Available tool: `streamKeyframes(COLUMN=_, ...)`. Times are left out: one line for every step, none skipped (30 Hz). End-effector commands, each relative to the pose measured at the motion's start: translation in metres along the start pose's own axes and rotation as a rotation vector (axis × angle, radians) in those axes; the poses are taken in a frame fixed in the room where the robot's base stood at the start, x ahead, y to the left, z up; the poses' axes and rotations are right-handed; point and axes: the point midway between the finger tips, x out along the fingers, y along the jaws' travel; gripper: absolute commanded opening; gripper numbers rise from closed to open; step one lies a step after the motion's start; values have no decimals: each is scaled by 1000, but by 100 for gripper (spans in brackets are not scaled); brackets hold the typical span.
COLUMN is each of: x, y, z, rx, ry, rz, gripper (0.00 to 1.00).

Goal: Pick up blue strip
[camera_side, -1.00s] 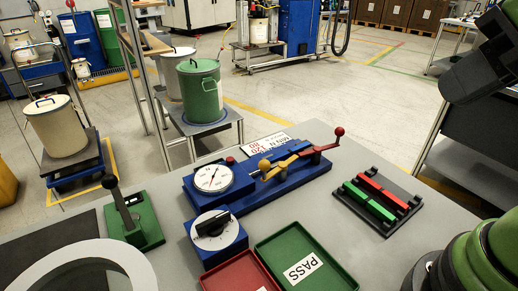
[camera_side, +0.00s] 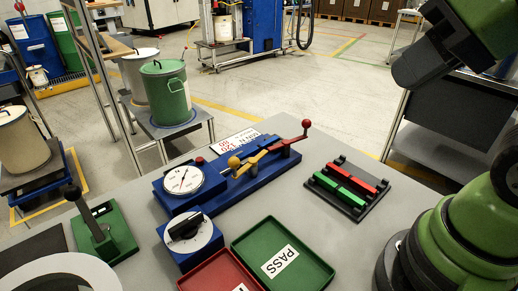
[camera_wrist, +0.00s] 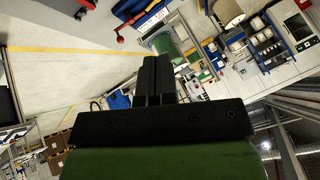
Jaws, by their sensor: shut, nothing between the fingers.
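A black rack (camera_side: 322,207) on the table holds a red strip (camera_side: 358,179) and a green strip (camera_side: 346,196) side by side. My gripper (camera_side: 418,70) hangs dark at the upper right of the side view, up and right of the rack and apart from it; its fingertips are hard to make out there. In the wrist view my gripper (camera_wrist: 158,62) has its two black fingers together, shut and empty.
Left of the rack stands a blue fixture (camera_side: 215,203) with a white gauge (camera_side: 183,180) and a red-knobbed lever (camera_side: 305,125). A blue dial box (camera_side: 190,235), a green PASS tray (camera_side: 312,247), a red tray (camera_side: 205,275) and a green lever stand (camera_side: 112,235) crowd the table's front.

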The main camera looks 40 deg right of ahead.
Motion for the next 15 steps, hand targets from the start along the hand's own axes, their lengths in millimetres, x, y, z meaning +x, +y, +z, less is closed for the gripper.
streamKeyframes(x=0, y=0, z=0, rx=0, ry=0, rz=0, gripper=0)
streamKeyframes(x=0, y=0, z=0, rx=0, ry=0, rz=0, gripper=0)
streamKeyframes(x=0, y=0, z=0, rx=0, ry=0, rz=0, gripper=9)
streamKeyframes(x=0, y=0, z=0, rx=0, ry=0, rz=0, gripper=16)
streamKeyframes(x=0, y=0, z=0, rx=0, ry=0, rz=0, gripper=23)
streamKeyframes(x=0, y=0, z=0, rx=0, ry=0, rz=0, gripper=23)
streamKeyframes(x=0, y=0, z=0, rx=0, ry=0, rz=0, gripper=23)
streamKeyframes(x=0, y=0, z=0, rx=0, ry=0, rz=0, gripper=23)
streamKeyframes(x=0, y=0, z=0, rx=0, ry=0, rz=0, gripper=23)
streamKeyframes(x=0, y=0, z=0, rx=0, ry=0, rz=0, gripper=23)
streamKeyframes(x=0, y=0, z=0, rx=0, ry=0, rz=0, gripper=23)
streamKeyframes(x=0, y=0, z=0, rx=0, ry=0, rz=0, gripper=23)
streamKeyframes(x=0, y=0, z=0, rx=-2, ry=-1, rz=0, gripper=23)
streamKeyframes(x=0, y=-1, z=-2, rx=-7, ry=-2, rz=1, gripper=23)
streamKeyframes(x=0, y=-2, z=-5, rx=-20, ry=-7, rz=3, gripper=23)
